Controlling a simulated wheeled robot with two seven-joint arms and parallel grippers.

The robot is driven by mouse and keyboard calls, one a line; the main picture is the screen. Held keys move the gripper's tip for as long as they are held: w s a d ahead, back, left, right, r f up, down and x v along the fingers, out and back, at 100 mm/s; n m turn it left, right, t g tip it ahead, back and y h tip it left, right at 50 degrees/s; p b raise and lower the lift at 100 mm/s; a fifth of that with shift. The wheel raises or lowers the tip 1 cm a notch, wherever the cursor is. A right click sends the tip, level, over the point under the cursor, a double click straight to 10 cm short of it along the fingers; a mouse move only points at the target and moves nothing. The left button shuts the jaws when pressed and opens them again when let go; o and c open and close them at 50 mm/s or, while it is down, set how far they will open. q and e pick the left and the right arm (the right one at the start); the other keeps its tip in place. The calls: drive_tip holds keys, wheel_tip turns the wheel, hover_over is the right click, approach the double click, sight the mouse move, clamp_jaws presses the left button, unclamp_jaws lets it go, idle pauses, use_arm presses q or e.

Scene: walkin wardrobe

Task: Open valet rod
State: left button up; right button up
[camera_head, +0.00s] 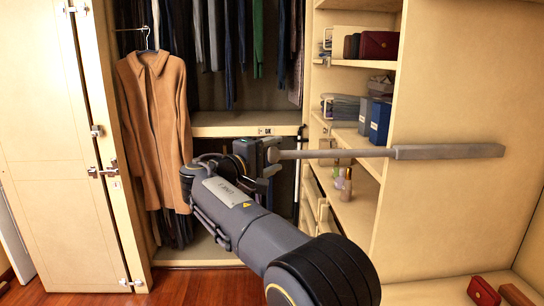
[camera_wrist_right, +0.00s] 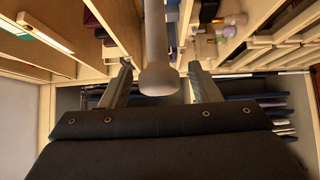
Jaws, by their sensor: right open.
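The valet rod is a grey bar (camera_head: 335,153) running level from a thicker grey housing (camera_head: 450,151) on the right-hand panel. It reaches out to the left, and its free end is at my right gripper (camera_head: 270,157). In the right wrist view the rod's rounded knob end (camera_wrist_right: 158,80) lies between the two fingers of my right gripper (camera_wrist_right: 160,66). The fingers are open, with a visible gap on each side of the rod. My left gripper is not in view.
A brown coat (camera_head: 155,120) hangs at the left, close to my right wrist. Open shelves with a dark red bag (camera_head: 379,45), blue boxes (camera_head: 380,121) and small bottles (camera_head: 346,184) stand behind the rod. A closed cream door (camera_head: 50,130) is at the left.

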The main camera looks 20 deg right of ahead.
drive_tip(key=b+v, duration=0.2)
drive_tip(key=v, duration=0.5)
drive_tip(key=shift+s+a, duration=0.2)
drive_tip(key=shift+a, duration=0.15)
